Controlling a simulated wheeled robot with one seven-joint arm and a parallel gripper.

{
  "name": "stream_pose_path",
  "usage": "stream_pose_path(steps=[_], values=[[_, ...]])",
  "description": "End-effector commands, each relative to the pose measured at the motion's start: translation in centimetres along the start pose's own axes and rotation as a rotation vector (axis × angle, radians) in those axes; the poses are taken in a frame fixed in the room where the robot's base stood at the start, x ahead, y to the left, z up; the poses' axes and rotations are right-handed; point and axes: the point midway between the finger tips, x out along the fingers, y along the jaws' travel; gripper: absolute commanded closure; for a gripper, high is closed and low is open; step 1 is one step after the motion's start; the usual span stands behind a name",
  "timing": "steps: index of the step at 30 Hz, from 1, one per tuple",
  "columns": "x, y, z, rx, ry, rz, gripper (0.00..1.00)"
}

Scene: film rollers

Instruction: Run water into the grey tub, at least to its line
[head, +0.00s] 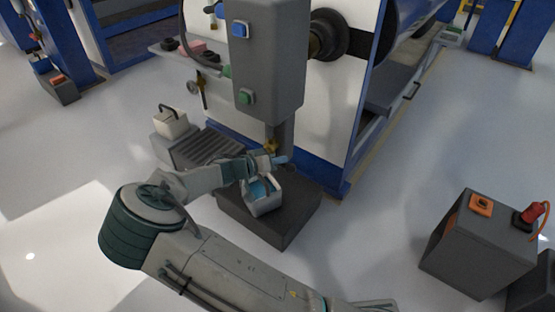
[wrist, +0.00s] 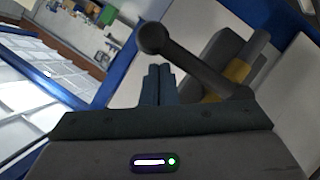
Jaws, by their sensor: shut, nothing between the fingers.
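The light grey tub (head: 265,208) stands on a dark low block below the tap. Blue shows inside it and looks like water; its line and the exact level cannot be made out. The brass-coloured tap (head: 271,146) hangs under a grey column; it also shows in the wrist view (wrist: 238,71), with a dark lever (wrist: 195,66) ending in a ball. My gripper (head: 281,160) is shut and empty, just above the tub and close to the tap. In the wrist view its fingertips (wrist: 158,70) are beside the lever; whether they touch cannot be told.
The dark block (head: 287,228) stands against the large roller machine (head: 340,100). A white container with a dark handle (head: 172,124) stands left, by a ribbed grey surface (head: 205,148). A grey box with a red-topped item (head: 475,250) is at right. Open floor lies between.

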Motion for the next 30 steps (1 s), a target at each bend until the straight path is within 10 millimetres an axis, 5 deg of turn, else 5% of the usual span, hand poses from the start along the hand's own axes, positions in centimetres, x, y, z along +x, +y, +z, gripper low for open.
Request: stream_pose_path(steps=[14,23,30], values=[[-0.1,0.1,-0.1,0.0,0.0,0.0,1.0],[-0.7,3.3,-3.7,0.005,-0.004,0.005,1.0],[-6.2,4.5,-2.8,0.001,-0.004,0.003,1.0]])
